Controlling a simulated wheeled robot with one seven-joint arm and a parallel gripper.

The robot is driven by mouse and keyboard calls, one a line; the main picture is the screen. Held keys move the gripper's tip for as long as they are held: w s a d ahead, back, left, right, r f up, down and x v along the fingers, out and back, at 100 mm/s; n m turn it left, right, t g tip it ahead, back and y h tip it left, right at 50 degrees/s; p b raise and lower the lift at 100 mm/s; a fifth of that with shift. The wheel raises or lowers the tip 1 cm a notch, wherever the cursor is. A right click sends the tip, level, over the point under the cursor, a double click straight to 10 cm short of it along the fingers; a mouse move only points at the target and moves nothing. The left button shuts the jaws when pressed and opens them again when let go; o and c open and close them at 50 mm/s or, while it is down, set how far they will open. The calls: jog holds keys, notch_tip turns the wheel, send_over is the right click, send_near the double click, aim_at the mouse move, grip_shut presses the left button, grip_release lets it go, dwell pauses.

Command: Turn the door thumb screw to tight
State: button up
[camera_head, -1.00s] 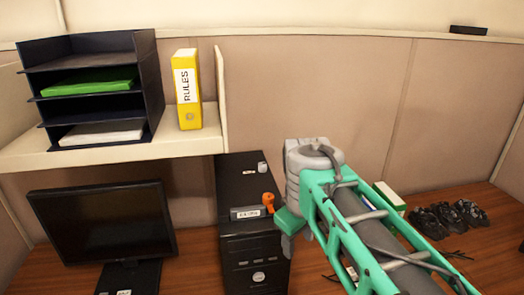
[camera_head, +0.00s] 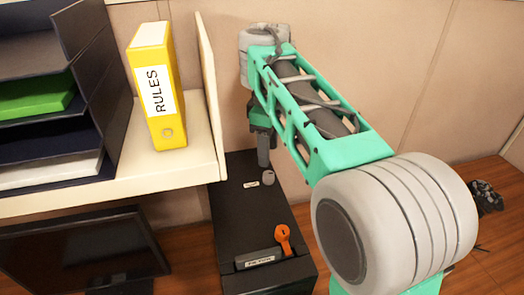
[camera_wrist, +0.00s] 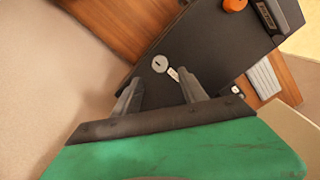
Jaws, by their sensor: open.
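A small grey round knob, likely the thumb screw (camera_head: 268,178), stands on the top of the black computer case (camera_head: 250,215), toward its back, with a small pale label beside it. In the wrist view the screw (camera_wrist: 159,64) shows a slotted round face just beyond the fingertips, between them. My gripper (camera_head: 264,160) points down just above and behind the screw in the head view. In the wrist view its two dark fingers (camera_wrist: 160,88) are apart with nothing between them. No contact with the screw shows.
An orange lever-like part (camera_head: 283,240) and a labelled dark handle (camera_head: 262,262) sit at the case's front top. A shelf side panel (camera_head: 210,95) with a yellow RULES binder (camera_head: 158,90) rises close on the left. A monitor (camera_head: 75,255) stands lower left.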

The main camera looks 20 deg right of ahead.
aim_at(268, 173)
jog(key=shift+w+a+f, duration=0.1)
jog(key=shift+f, duration=0.05)
notch_tip(268, 173, down, 7)
jog(key=b, duration=0.6)
jog(key=shift+f, duration=0.2)
jog(key=shift+c, duration=0.3)
grip_shut()
